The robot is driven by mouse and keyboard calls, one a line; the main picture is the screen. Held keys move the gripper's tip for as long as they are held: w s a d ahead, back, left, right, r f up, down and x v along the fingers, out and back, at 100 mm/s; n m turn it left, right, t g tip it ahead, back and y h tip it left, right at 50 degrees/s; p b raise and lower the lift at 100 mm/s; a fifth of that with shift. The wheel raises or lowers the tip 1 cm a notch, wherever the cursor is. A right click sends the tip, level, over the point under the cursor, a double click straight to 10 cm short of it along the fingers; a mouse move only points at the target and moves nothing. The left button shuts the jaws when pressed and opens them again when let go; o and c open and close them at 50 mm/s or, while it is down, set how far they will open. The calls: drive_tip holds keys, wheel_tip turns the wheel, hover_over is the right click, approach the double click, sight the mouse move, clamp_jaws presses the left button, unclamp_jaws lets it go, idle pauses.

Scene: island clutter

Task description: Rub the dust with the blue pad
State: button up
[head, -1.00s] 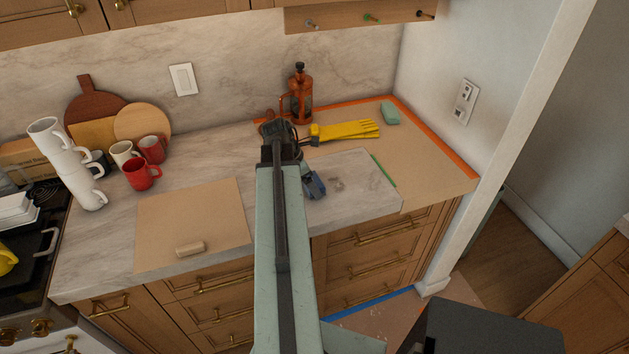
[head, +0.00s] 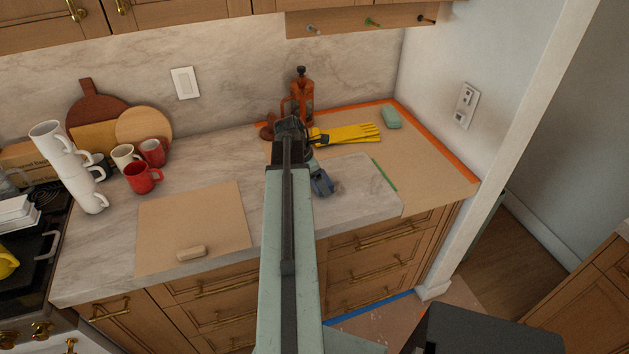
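The blue pad (head: 322,184) is on the marble counter (head: 355,200), right of my forearm. My gripper (head: 316,170) points down at it and appears shut on it, though the arm and wrist hide most of the fingers. The pad seems to touch the counter, but the contact edge is too small to be sure. The grey dust patch does not show clearly now; the pad lies at its place and may cover it.
A thin green strip (head: 384,174) lies to the right. Brown paper (head: 192,222) with a small tan block (head: 191,253) and several mugs (head: 143,177) are left.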

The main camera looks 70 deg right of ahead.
sight(358, 177)
drive_tip(key=shift+s+d+f, duration=0.15)
drive_tip(key=shift+s+d, duration=0.75)
drive_tip(key=shift+s, duration=0.2)
drive_tip(key=shift+s+d, duration=1.15)
drive_tip(key=shift+s, duration=0.25)
drive_tip(key=shift+s+d, duration=1.1)
drive_tip(key=shift+s, duration=0.25)
drive_tip(key=shift+s+d, duration=1.15)
drive_tip(key=shift+s, duration=0.25)
wheel_tip(358, 177, up, 6)
drive_tip(key=p, duration=0.5)
drive_tip(key=shift+p, duration=0.4)
wheel_tip(358, 177, up, 3)
drive_tip(key=p, duration=0.3)
